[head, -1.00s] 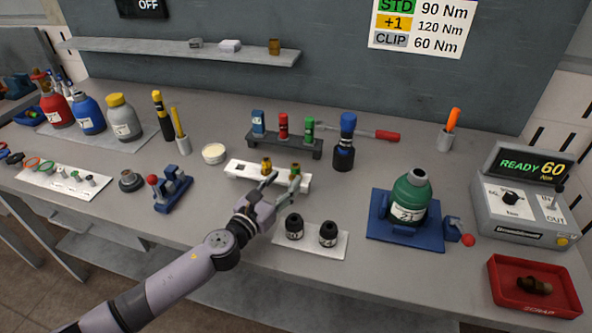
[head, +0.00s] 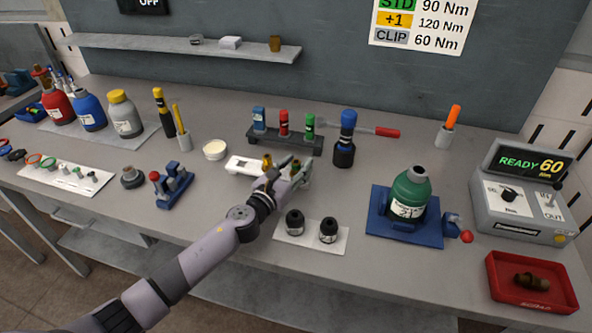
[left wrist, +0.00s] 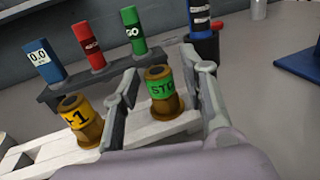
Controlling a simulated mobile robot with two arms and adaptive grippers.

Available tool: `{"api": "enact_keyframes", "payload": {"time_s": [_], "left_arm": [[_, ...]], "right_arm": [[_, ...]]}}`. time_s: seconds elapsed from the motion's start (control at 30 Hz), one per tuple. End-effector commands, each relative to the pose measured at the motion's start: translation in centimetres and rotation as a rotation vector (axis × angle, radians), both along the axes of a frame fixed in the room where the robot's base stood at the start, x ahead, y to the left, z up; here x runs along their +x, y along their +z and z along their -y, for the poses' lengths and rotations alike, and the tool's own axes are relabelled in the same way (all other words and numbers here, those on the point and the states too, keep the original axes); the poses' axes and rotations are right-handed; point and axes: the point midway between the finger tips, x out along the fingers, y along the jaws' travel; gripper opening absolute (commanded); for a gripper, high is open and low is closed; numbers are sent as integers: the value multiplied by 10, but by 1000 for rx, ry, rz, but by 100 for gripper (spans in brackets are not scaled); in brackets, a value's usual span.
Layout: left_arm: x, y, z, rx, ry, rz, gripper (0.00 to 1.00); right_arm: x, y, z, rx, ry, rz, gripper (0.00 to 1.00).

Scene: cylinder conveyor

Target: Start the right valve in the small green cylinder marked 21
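The small green cylinder marked 21 (head: 408,195) stands in a blue holder (head: 378,226) at the right, its grey neck up. Two brass valves stand on a white rack (head: 237,164) near the middle. One has a yellow band marked +1 (left wrist: 79,119); the one to its right has a green band marked STD (left wrist: 162,93). My left gripper (head: 291,172) is over the right end of the rack. In the left wrist view my left gripper (left wrist: 166,92) is open, with a finger on each side of the STD valve; contact cannot be told. My right gripper is out of view.
A dark rack with blue, red and green gauges (head: 283,142) stands just behind. A torque unit reading READY 60 (head: 530,195) and a red scrap tray (head: 556,299) are at the right.

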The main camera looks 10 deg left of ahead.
Motion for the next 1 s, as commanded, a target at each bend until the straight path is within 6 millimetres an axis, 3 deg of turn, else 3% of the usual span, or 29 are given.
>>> {"api": "enact_keyframes", "payload": {"time_s": [0.53,1.0], "left_arm": [[0,0,0,0,0,0,1],[0,3,0,0,0,2,0]], "right_arm": [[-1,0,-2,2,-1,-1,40],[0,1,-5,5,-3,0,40]]}}
